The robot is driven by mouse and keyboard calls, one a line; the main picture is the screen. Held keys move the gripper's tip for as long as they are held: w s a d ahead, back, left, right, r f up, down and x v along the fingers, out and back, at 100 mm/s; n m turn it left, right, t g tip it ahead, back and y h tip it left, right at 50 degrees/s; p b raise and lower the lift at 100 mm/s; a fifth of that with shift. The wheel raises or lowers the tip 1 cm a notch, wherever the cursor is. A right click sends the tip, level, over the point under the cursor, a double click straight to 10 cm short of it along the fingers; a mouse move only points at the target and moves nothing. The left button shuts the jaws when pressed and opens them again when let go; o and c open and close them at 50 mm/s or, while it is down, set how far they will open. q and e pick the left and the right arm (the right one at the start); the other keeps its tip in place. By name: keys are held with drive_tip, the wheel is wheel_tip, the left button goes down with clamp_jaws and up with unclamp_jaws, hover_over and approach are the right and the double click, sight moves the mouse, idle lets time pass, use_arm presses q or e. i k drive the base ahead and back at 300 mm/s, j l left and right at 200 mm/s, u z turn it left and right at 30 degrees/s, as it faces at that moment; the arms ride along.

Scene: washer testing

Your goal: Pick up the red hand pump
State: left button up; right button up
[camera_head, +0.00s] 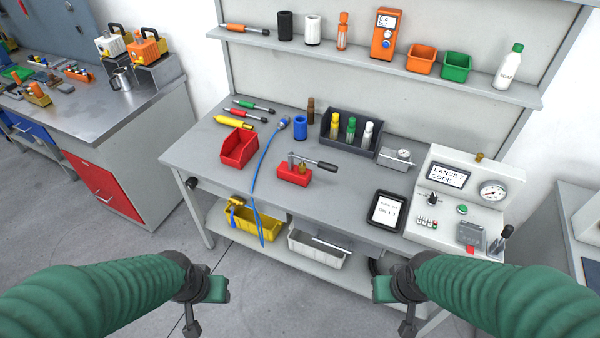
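The red hand pump (293,175) sits on the grey workbench top (225,173), near the middle of its front half. It has a red block base, metal and brass fittings on top, and a dark lever handle pointing right. My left gripper (205,301) is at the lower left, in front of the bench and well short of the pump. My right gripper (396,302) is at the lower right, also in front of the bench and apart from the pump. Neither gripper shows anything held. Their finger openings are not clear from this angle.
A red bin (239,147) and blue hose (265,160) lie left of the pump. A black bottle rack (350,130) stands behind it. A tablet (387,210) and test console (462,190) stand to the right. A lower shelf holds a yellow bin (250,224).

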sight(298, 174)
drive_tip(key=i+j+z, duration=0.4)
drive_tip(key=i+j, duration=0.2)
drive_tip(key=i, duration=0.2)
drive_tip(key=i+j+z, duration=0.4)
drive_tip(key=i+j, duration=0.3)
drive_tip(key=j, duration=0.15)
